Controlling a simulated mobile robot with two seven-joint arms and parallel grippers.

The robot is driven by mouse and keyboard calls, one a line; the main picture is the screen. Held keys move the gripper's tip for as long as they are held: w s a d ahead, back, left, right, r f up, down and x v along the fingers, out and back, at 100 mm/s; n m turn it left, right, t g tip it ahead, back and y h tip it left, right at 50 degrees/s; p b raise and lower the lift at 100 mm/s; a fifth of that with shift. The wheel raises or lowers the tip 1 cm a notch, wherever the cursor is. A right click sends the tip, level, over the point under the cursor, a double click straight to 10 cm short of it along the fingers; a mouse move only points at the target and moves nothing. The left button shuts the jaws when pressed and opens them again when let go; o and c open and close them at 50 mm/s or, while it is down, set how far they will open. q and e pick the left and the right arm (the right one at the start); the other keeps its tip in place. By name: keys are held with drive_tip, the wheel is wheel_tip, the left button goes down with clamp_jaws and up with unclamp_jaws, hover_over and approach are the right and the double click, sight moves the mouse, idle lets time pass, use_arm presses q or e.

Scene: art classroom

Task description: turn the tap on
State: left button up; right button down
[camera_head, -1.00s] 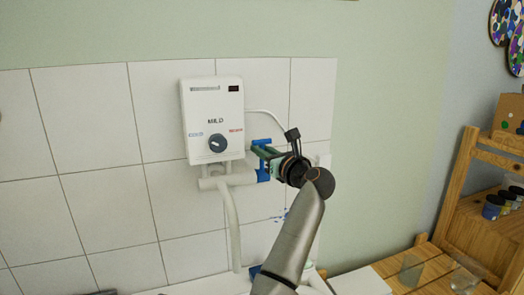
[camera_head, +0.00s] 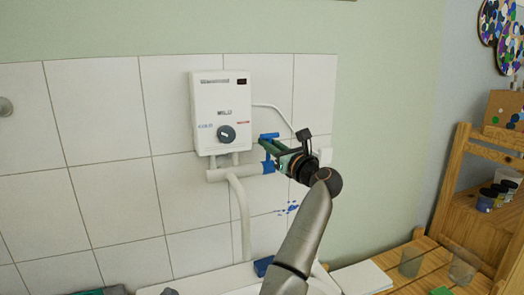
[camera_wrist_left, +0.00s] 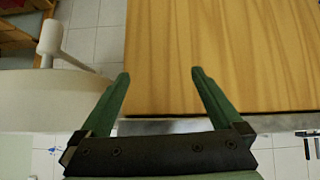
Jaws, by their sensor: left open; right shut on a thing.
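The tap is a white pipe (camera_head: 222,174) under a white wall heater (camera_head: 222,112), with a blue valve handle (camera_head: 269,136) at its right end. My right gripper (camera_head: 272,149) reaches in from the right and is shut on the blue handle. Its green fingers hide part of the handle, so the exact grip is hard to see. A white spout (camera_head: 241,215) hangs down from the pipe; I cannot see any water from it. My left gripper (camera_wrist_left: 160,77) is open with nothing between its fingers in the left wrist view.
A wooden table (camera_head: 415,262) with clear cups and a wooden shelf (camera_head: 476,215) with small jars stand at the right. A blue block (camera_head: 263,266) lies below the tap. In the left wrist view, a wooden panel (camera_wrist_left: 225,50) lies beyond the left fingers.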

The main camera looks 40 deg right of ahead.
drive_tip(key=shift+s+a+f+t+b, duration=0.4)
drive_tip(key=shift+t+b, duration=0.3)
drive_tip(key=shift+b, duration=0.55)
use_arm(q)
wheel_tip(320, 180, down, 5)
drive_tip(key=shift+a+r+b, duration=0.1)
drive_tip(key=shift+a+b, duration=0.05)
drive_tip(key=shift+b, duration=0.45)
use_arm(e)
drive_tip(key=shift+s+d+r+n+t, duration=0.2)
drive_tip(key=shift+s+n+t, duration=0.1)
drive_tip(key=shift+t, duration=0.2)
drive_tip(key=c, duration=0.9)
unclamp_jaws()
use_arm(q)
drive_tip(key=shift+r, duration=0.1)
use_arm(e)
drive_tip(key=shift+o, duration=0.2)
use_arm(q)
drive_tip(key=shift+f+b, duration=0.9)
use_arm(e)
drive_tip(key=v, duration=1.2)
drive_tip(key=shift+s, duration=0.3)
